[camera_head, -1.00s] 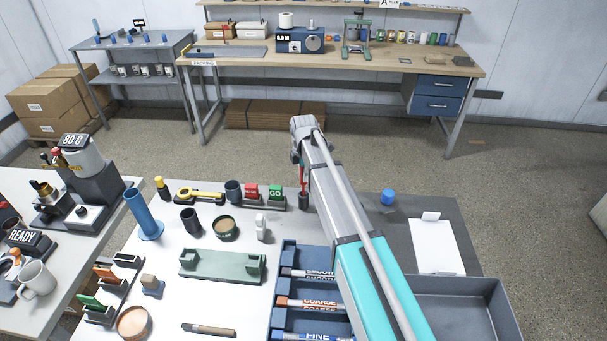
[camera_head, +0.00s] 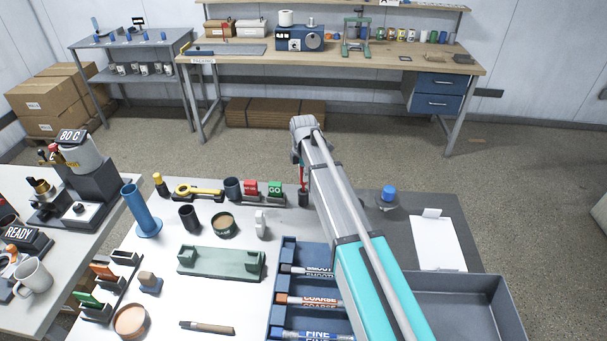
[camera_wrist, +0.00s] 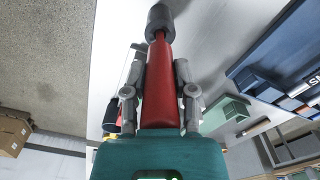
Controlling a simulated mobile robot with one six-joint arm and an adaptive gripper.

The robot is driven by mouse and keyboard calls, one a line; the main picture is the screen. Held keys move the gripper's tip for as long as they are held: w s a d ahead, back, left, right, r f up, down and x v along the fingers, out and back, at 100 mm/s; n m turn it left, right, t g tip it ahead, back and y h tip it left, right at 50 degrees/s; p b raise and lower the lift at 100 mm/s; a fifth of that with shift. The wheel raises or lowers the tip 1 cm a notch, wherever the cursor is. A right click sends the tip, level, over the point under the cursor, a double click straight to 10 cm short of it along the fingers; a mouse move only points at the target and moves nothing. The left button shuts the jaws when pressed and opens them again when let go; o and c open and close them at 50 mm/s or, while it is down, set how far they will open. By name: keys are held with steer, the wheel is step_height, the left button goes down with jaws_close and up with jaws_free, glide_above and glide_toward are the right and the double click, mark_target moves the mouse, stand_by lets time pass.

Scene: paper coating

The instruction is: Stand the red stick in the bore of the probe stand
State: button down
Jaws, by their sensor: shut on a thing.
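The red stick (camera_wrist: 160,85) is held lengthwise between the two fingers of my gripper (camera_wrist: 160,70), which is shut on it. The stick's narrow far end meets a dark grey cylinder (camera_wrist: 160,20). I cannot tell whether this cylinder is the probe stand with the stick in its bore, or part of the stick. In the head view, a strip of the red stick (camera_head: 302,177) stands about upright below my gripper, above the dark cylinder (camera_head: 303,198) near the white table's back edge. My arm hides part of this area.
A rack with red and green blocks (camera_head: 263,196) stands just left of the dark cylinder. A dark cup (camera_head: 189,218), a round tin (camera_head: 224,224) and a tall blue tube (camera_head: 142,212) stand farther left. A blue knob-like thing (camera_head: 389,192) is on the grey area at right.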

steer(key=shift+f+b, duration=1.45)
steer(key=shift+f, duration=0.05)
steer(key=shift+c, duration=1.8)
jaws_free()
steer(key=shift+r, duration=0.15)
step_height(320, 180, up, 12)
steer(key=p, duration=1.2)
steer(key=s+d+f+m+b, duration=0.2)
steer(key=s+d+m, duration=0.9)
steer(key=s, duration=0.2)
steer(key=s+d+f+m+b, duration=0.3)
steer(key=s+d+m, duration=0.8)
steer(key=s+m, duration=0.1)
steer(key=shift+s+f, duration=0.3)
steer(key=shift+s, duration=0.1)
